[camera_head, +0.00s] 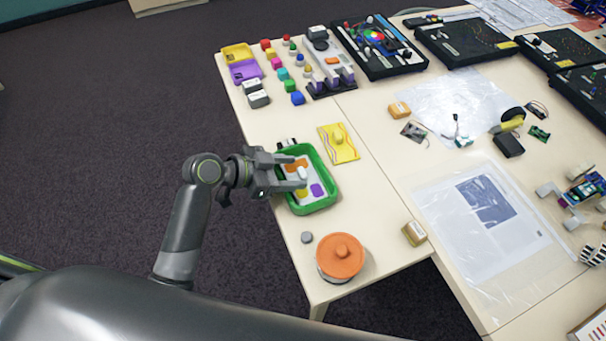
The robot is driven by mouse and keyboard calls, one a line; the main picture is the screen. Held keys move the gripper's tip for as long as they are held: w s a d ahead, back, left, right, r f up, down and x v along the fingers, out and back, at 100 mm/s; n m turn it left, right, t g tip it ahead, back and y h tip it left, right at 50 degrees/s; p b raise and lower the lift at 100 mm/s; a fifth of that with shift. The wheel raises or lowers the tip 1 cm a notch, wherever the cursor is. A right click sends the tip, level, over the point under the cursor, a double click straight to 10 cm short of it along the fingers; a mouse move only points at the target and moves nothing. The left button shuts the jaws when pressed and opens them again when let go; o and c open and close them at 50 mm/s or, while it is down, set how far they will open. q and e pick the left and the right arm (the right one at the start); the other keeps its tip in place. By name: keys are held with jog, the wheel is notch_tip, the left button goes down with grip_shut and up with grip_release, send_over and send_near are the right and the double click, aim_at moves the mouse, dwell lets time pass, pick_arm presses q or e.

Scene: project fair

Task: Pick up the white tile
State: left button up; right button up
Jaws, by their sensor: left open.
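A small white tile (302,173) shows at the green tray (331,179), close by the fingertips of my left gripper (301,171). The left gripper is open and reaches over the tray's left side from the left. I cannot tell whether its fingers touch the tile. An orange tile (295,164) and a purple tile (317,190) lie in the tray, and a yellow tile (301,193) is partly hidden by the gripper. My right gripper is not in view.
An orange round lid (341,257) and a small grey disc (307,237) are in front of the tray. A yellow board (339,144) with a knob lies behind it. Coloured blocks, black kits and plastic sheets cover the tables further back and right.

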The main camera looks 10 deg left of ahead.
pick_arm(q)
jog(key=shift+x, duration=1)
jog(key=shift+r, duration=0.1)
jog(key=c, duration=1.1)
